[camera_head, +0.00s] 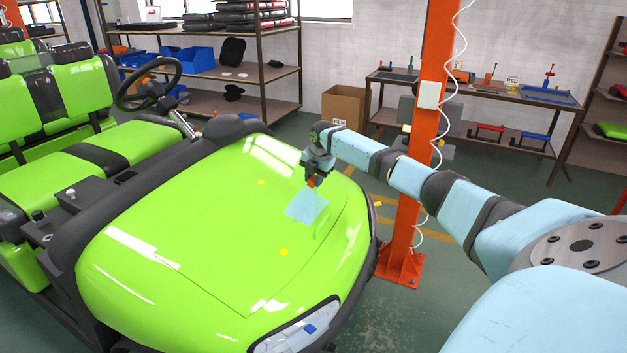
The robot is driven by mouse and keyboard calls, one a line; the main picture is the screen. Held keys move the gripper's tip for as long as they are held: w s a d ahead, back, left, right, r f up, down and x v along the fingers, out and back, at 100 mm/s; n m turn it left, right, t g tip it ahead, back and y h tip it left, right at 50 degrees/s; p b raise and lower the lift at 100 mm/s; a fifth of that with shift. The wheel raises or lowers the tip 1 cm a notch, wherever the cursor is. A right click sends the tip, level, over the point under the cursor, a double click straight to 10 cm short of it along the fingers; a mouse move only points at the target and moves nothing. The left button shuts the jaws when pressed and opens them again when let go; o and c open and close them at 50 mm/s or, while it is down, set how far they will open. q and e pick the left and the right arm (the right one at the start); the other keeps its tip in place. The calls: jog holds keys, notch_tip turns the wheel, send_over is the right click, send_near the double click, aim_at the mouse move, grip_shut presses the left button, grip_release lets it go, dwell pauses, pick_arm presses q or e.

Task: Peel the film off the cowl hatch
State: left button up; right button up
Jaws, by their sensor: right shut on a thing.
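The cowl hatch (225,235) is the bright green panel outlined by a thin seam on the cart's rounded front. A pale blue square of film (306,207) shows on its right part, with an orange tab at its upper edge. I cannot tell how much of the film is stuck down, or whether clear film covers more of the hatch. My right gripper (312,180) is just above the blue square, pointing down, shut on the orange tab. The fingers partly hide the tab. My left gripper is not in view.
An orange post (408,220) with a coiled white cable stands close behind my right arm. An open cardboard box (343,109) labelled FILM sits on the floor behind the cart. A workbench (470,86) and shelves line the wall. The steering wheel (148,86) rises at the left.

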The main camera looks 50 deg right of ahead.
jog(key=shift+d, duration=0.15)
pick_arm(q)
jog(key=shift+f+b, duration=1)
pick_arm(e)
jog(key=w+d+r, duration=0.1)
jog(key=d+r, duration=0.2)
jog(key=d, duration=0.3)
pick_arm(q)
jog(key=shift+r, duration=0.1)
pick_arm(e)
jog(key=shift+w+r, duration=0.1)
